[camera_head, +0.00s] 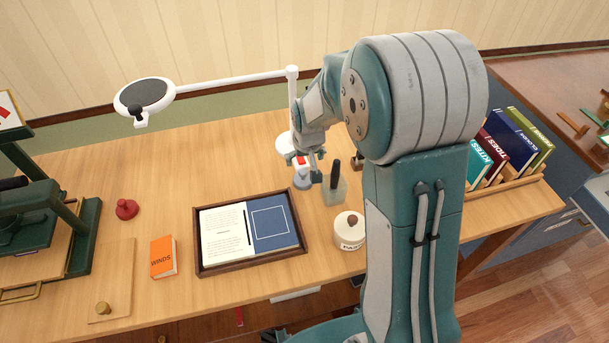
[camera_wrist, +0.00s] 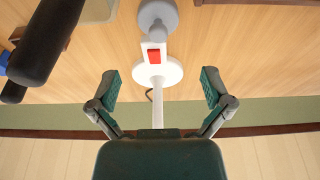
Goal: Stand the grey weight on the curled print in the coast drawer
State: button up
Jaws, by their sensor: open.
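A small grey round piece, which looks like the grey weight (camera_head: 303,184), stands on the table just below my gripper (camera_head: 308,166) in the head view. In the wrist view the grey weight (camera_wrist: 158,14) is at the top edge, beyond the open fingers. My gripper (camera_wrist: 160,86) is open and empty. A white block with a red square (camera_wrist: 154,55) and a white lamp base (camera_wrist: 158,72) show between the fingers and the weight. I cannot make out the curled print or an open coast drawer in either view.
The white lamp pole (camera_head: 292,92) rises beside my gripper. A jar with a black handle (camera_head: 335,185), a lidded pot (camera_head: 349,232) and a framed tray (camera_head: 199,257) stand nearby. Books (camera_head: 510,140) and a blue cabinet are right. The table's left middle is mostly clear.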

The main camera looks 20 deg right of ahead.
aim_at(303, 173)
jog(key=x, duration=0.5)
jog(key=shift+d, duration=0.2)
jog(key=x, duration=0.5)
jog(key=shift+a+f, duration=0.15)
jog(key=shift+f, duration=0.25)
jog(key=c, duration=1.1)
